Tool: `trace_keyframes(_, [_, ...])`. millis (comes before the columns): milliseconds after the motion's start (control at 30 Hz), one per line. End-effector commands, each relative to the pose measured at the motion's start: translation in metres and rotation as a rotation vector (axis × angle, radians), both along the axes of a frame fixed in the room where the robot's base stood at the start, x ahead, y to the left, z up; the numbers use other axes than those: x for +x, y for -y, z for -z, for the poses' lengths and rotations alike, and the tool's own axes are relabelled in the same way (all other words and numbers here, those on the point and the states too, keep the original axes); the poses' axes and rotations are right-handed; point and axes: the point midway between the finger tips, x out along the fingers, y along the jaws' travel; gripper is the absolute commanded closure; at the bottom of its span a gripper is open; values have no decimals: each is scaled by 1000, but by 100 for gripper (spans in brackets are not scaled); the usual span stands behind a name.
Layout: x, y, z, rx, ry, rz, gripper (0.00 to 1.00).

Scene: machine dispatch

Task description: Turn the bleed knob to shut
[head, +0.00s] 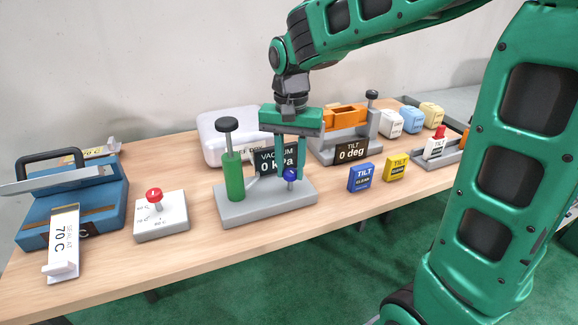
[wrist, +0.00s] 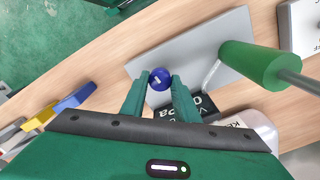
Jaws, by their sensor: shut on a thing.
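The bleed knob is a blue knob (head: 290,176) on the grey base (head: 236,214) of the vacuum unit. It also shows in the wrist view (wrist: 159,79), with a small white mark on its top. My gripper (head: 289,174) points down over the base, and its two green fingers stand on either side of the knob, shut on it; the fingers also show in the wrist view (wrist: 159,84). Behind it a black display (head: 268,163) reads "VACUUM 0 kPa", partly hidden by a finger. A green pump cylinder (head: 233,176) with a black-topped plunger stands left of the knob.
A red knob on a grey block (head: 160,232) and a blue sealer (head: 105,205) stand to the left. Blue (head: 361,178) and yellow (head: 396,168) tilt blocks stand to the right. An orange tilt fixture (head: 345,118) and a white container (head: 210,150) are behind. The table front is clear.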

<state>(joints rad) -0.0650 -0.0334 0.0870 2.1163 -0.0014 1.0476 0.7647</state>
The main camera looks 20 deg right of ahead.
Motion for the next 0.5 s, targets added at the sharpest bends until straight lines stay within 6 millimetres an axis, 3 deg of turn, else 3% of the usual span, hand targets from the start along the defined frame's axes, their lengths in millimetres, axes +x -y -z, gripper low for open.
trace_keyframes(500, [3,-1,-2,2,9,184,95])
